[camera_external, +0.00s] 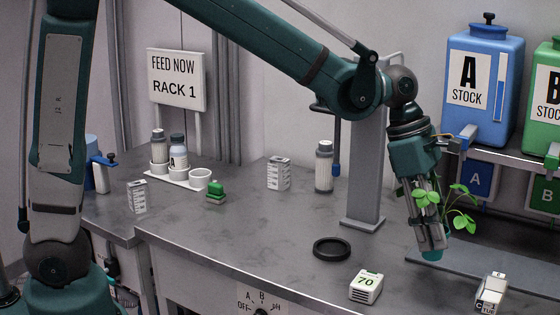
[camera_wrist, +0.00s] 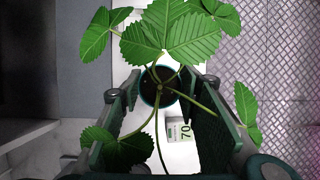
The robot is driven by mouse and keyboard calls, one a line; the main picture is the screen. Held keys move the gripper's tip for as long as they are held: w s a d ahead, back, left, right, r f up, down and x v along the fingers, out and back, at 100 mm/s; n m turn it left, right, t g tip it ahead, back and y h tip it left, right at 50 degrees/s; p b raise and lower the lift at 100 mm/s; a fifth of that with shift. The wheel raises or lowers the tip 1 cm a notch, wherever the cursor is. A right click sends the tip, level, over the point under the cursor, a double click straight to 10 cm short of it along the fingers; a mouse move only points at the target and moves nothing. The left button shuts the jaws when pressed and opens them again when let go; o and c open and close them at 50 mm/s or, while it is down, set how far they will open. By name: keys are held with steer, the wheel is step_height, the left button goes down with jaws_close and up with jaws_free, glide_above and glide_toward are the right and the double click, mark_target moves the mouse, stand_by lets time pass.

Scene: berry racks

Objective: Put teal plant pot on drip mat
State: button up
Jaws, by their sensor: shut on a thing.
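The teal plant pot (camera_external: 432,254) is held low between the fingers of my gripper (camera_external: 428,232), at the right of the external view. Its bottom shows below the fingertips, and green leaves spread around the fingers. In the wrist view the pot (camera_wrist: 149,97) shows a teal rim and dark soil between the two fingers, with leaves partly covering it. My gripper is shut on the pot. A round black dish with a raised rim, which looks like the drip mat (camera_external: 332,255), lies empty on the counter to the left of the pot. I cannot tell how far the pot is above the surface.
A white box marked 70 (camera_external: 366,287) stands in front of the dish. A small white timer-like box (camera_external: 491,291) is at the front right. A grey post (camera_external: 366,160) rises behind the dish. Bottles, cups and a green block (camera_external: 216,188) stand farther left.

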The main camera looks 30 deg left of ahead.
mark_target(453, 271)
steer(key=shift+w+d+f, duration=0.1)
steer(key=shift+d+f, duration=0.1)
steer(key=shift+d, duration=0.05)
steer(key=shift+f+b, duration=0.8)
steer(key=shift+f, duration=2.3)
steer(key=shift+f, duration=0.1)
steer(key=shift+f+b, duration=0.5)
steer(key=shift+f, duration=1.3)
steer(key=shift+f, duration=0.1)
steer(key=o, duration=0.9)
steer(key=shift+p+v, duration=1.35)
steer(key=shift+v, duration=4.8)
